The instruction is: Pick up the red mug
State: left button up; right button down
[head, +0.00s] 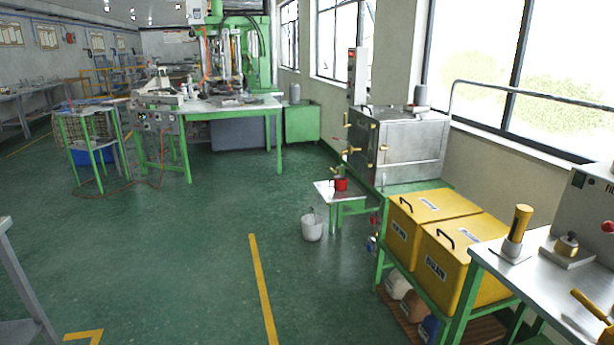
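The red mug (341,184) stands on a small white-topped table (326,194) with green legs, right of the middle in the head view. Something dark and thin with a yellowish-green part shows just above or behind the mug; I cannot tell if it is in it. The mug is some distance ahead of me across the floor. Neither of my grippers shows in this view.
A white bucket (312,227) stands on the floor beside the small table. A steel oven-like box (413,147) and yellow bins (462,262) on a green frame line the right wall. A metal workbench (545,285) is at the near right. The green floor (190,260) is open at centre.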

aim_at(340, 182)
jog(key=i, duration=1.7)
jog(key=i+j+z, duration=0.1)
jog(key=i, duration=0.45)
jog(key=i+j+z, duration=0.1)
jog(key=i, duration=0.45)
jog(key=i+j+z, duration=0.1)
jog(key=i, duration=0.45)
jog(key=j, duration=0.1)
